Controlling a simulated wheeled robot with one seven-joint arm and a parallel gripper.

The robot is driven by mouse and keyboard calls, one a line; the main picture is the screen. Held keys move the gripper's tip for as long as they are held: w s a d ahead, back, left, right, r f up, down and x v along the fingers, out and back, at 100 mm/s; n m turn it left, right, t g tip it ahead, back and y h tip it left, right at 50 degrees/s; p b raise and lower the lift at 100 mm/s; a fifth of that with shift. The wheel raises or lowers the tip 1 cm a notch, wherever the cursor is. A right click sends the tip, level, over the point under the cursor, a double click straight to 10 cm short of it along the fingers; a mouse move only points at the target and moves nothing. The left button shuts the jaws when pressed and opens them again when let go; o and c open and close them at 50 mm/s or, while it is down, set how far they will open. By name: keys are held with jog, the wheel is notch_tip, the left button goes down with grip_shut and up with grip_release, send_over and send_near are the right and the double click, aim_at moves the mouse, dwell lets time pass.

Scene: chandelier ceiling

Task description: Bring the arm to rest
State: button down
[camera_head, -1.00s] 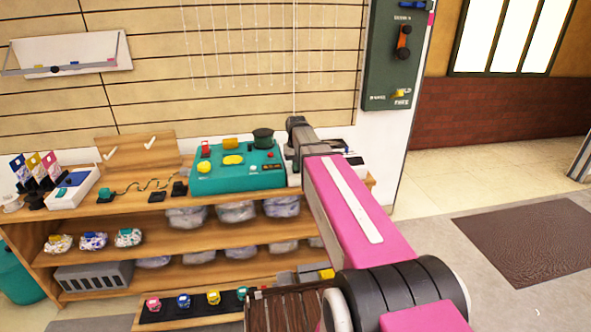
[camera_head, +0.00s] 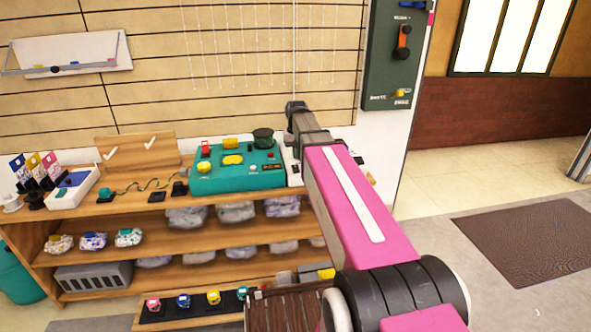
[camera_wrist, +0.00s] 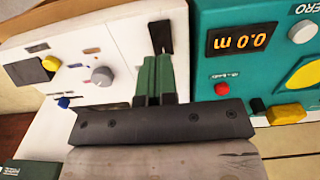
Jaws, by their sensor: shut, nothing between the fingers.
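My gripper (camera_head: 294,106) is at the end of my pink and black arm (camera_head: 350,200), which reaches forward over the right end of the wooden shelf unit. In the wrist view, the two green fingers (camera_wrist: 157,72) are side by side and shut, with nothing seen between them. They lie in front of a white panel (camera_wrist: 110,62) with a grey knob and small coloured buttons. A teal console (camera_wrist: 222,75) with a lit display is just to their right. I cannot tell how far the fingers are from the panel.
The teal console (camera_head: 240,176) stands on the wooden shelf top (camera_head: 140,212), left of my arm. Wrapped bundles (camera_head: 186,218) fill lower shelves. A dark green wall panel (camera_head: 398,55) with an orange handle hangs at upper right. The floor (camera_head: 440,235) on the right is clear around a dark mat (camera_head: 530,240).

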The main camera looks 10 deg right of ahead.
jog(key=shift+r, duration=0.6)
jog(key=s+f, duration=2.1)
jog(key=shift+s, duration=0.15)
